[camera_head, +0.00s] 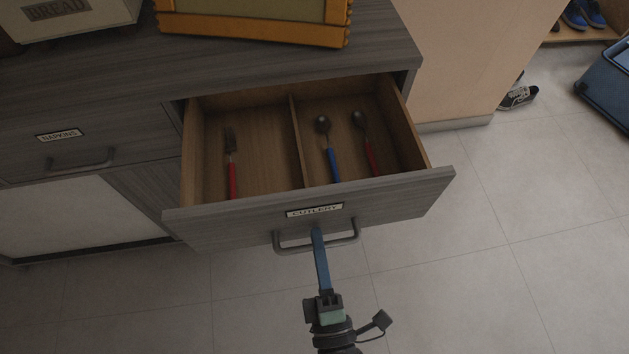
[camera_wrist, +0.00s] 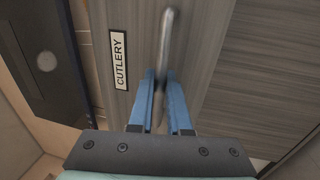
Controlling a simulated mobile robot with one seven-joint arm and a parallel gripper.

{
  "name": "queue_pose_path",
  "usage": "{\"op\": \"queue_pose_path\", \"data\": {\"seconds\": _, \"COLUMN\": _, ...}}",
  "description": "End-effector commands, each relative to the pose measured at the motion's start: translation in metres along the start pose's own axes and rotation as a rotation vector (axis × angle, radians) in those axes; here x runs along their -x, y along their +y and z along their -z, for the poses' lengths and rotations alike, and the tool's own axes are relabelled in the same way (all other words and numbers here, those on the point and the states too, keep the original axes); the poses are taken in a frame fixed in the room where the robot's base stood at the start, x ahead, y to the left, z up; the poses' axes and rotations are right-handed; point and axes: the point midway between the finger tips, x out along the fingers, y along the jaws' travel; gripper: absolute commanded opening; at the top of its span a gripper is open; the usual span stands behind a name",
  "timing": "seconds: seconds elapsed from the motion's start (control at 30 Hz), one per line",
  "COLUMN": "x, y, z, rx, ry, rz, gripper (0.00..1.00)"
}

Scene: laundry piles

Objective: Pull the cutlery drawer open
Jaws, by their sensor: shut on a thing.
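The cutlery drawer (camera_head: 240,226) stands pulled well out of the grey wood cabinet, with its inside showing. Its front carries a label reading CUTLERY (camera_head: 314,210), which also shows in the wrist view (camera_wrist: 119,60). Below the label is a grey bar handle (camera_head: 290,249), seen in the wrist view as a pale bar (camera_wrist: 166,40). My gripper (camera_head: 318,236) is shut on the handle near its middle. In the wrist view its blue fingers (camera_wrist: 162,82) lie on either side of the bar. A divider splits the drawer; a red-handled fork (camera_head: 231,165) lies left, and a blue-handled spoon (camera_head: 329,150) and a red-handled spoon (camera_head: 366,145) lie right.
A shut drawer labelled NAPKINS (camera_head: 60,135) is at left. A bread box (camera_head: 65,15) and an orange-framed object (camera_head: 255,25) stand on the countertop (camera_head: 375,50). Tiled floor (camera_head: 480,270) is clear in front and right. A shoe (camera_head: 519,96) lies at the back right.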

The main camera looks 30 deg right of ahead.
Motion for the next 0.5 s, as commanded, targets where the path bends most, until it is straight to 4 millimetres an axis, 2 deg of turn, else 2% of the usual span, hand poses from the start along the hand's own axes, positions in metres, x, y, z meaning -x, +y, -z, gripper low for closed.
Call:
{"op": "queue_pose_path", "data": {"seconds": 0.17, "x": 0.0067, "y": 0.0011, "z": -0.0005, "rx": 0.000, "ry": -0.001, "rz": 0.001, "gripper": 0.00}}
{"op": "queue_pose_path", "data": {"seconds": 0.47, "x": 0.0069, "y": 0.0011, "z": -0.0005, "rx": 0.001, "ry": -0.001, "rz": 0.000, "gripper": 0.00}}
{"op": "queue_pose_path", "data": {"seconds": 0.5, "x": 0.0069, "y": 0.0011, "z": -0.0005, "rx": 0.001, "ry": -0.001, "rz": 0.000, "gripper": 0.18}}
